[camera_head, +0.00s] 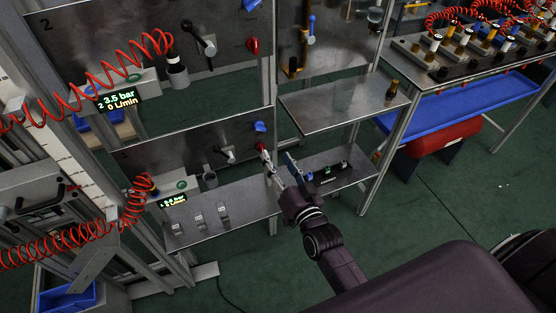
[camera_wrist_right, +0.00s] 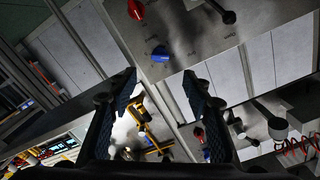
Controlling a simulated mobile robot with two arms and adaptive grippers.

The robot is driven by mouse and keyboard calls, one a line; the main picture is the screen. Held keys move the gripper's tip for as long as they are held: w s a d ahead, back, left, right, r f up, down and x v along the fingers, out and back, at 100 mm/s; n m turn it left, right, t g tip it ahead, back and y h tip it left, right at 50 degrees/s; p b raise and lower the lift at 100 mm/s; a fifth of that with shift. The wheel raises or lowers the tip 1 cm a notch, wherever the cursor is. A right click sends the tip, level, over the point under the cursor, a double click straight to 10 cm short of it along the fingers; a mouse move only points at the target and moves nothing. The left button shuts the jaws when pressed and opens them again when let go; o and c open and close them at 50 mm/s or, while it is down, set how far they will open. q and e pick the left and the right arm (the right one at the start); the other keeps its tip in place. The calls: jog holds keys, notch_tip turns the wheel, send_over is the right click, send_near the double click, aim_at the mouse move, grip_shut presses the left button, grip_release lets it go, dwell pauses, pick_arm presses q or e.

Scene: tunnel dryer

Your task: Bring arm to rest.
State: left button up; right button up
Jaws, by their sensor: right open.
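My right arm (camera_head: 340,262) reaches in from the lower right in the head view. Its gripper (camera_head: 277,160) is in front of the lower grey panel (camera_head: 160,150), at its right end. The fingers are spread with nothing between them. A red knob (camera_head: 261,147) shows close beside the left fingertip; I cannot tell whether they touch. A blue knob (camera_head: 260,126) sits just above. In the right wrist view the gripper (camera_wrist_right: 160,82) is also open, with both fingers apart and a blue knob (camera_wrist_right: 160,54) on a panel beyond them. My left gripper is not in view.
A lower shelf (camera_head: 240,203) with small metal parts runs under the panel. A metal shelf (camera_head: 340,104) holding a small brown bottle (camera_head: 391,90) is right of the gripper. A blue tray (camera_head: 470,103) and red tank (camera_head: 443,137) stand farther right.

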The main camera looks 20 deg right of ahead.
dwell(0.3)
jog(key=s+a+f+n+g, duration=0.1)
jog(key=s+f+g, duration=0.3)
jog(key=f, duration=0.7)
jog(key=s+f+n+g, duration=0.2)
jog(key=s+f, duration=0.5)
jog(key=f, duration=0.4)
jog(key=s+a+f+n+g, duration=0.1)
jog(key=s+f+g, duration=0.3)
jog(key=f, duration=0.7)
jog(key=s+d+f+n+g, duration=0.1)
jog(key=s+f, duration=0.4)
jog(key=s, duration=0.6)
jog(key=s+d+f+n+g, duration=0.1)
jog(key=s+d+f+g, duration=0.1)
jog(key=s+f, duration=0.4)
jog(key=s+d+f+n+g, duration=0.2)
jog(key=s+f+g, duration=0.2)
jog(key=s, duration=1.2)
jog(key=shift+d+f+h, duration=0.15)
jog(key=shift+f+h, duration=0.15)
jog(key=shift+f, duration=0.45)
